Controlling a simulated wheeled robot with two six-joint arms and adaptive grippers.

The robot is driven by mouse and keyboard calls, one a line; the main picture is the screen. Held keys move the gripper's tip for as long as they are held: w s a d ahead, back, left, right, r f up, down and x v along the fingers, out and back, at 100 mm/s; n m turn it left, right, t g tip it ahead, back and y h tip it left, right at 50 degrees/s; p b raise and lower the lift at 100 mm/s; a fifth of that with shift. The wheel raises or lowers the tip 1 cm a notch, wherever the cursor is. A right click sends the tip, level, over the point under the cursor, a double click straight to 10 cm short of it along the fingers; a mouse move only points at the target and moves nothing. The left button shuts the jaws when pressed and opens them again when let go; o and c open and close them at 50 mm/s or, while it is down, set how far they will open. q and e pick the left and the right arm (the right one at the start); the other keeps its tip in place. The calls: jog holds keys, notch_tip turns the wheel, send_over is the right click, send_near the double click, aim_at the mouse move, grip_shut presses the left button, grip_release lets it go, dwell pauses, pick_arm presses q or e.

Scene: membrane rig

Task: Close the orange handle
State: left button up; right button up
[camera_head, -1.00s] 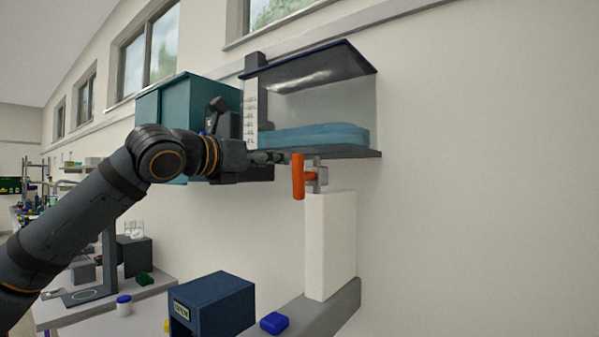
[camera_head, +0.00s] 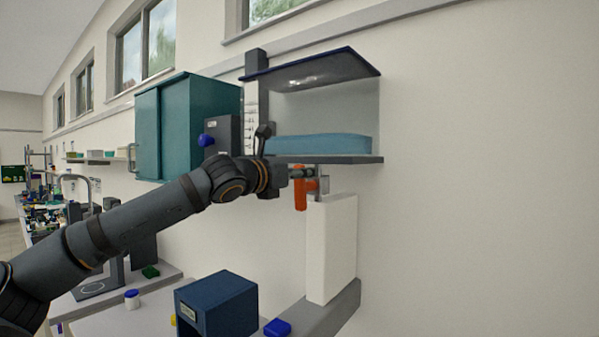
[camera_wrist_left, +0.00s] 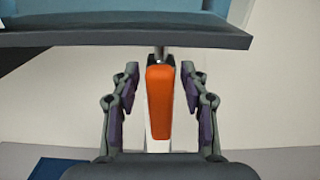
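The orange handle (camera_head: 300,194) hangs upright below the tank's shelf, on a grey valve fitting (camera_head: 322,184) above a white block. My left gripper (camera_head: 302,173) is at the handle's upper part in the head view. In the left wrist view the orange handle (camera_wrist_left: 159,101) stands between the two fingers of my left gripper (camera_wrist_left: 160,95), with a gap on both sides. The fingers are open and do not appear to touch it. My right gripper is in neither view.
The tank's grey shelf (camera_head: 340,159) lies just above the handle and gripper, with blue liquid over it. A white block (camera_head: 332,248) stands below on a grey ledge (camera_head: 340,308). A teal cabinet (camera_head: 175,125) is on the wall at left. Wall space at right is clear.

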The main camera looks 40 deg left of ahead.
pick_arm(q)
grip_shut()
jog(key=shift+n, duration=0.3)
jog(key=n, duration=0.1)
jog(key=a+n, duration=0.1)
jog(key=n, duration=0.1)
jog(key=shift+f, duration=0.15)
jog(key=f+n+b, duration=0.1)
jog(key=n, duration=0.3)
jog(key=a+f+n+b, duration=0.1)
jog(key=n, duration=0.4)
jog(key=a+f+n+b, duration=0.1)
jog(key=n, duration=0.3)
jog(key=shift+s+a+f+n, duration=0.15)
jog(key=shift+s+f+n, duration=0.05)
jog(key=shift+f+n, duration=0.1)
dwell(0.3)
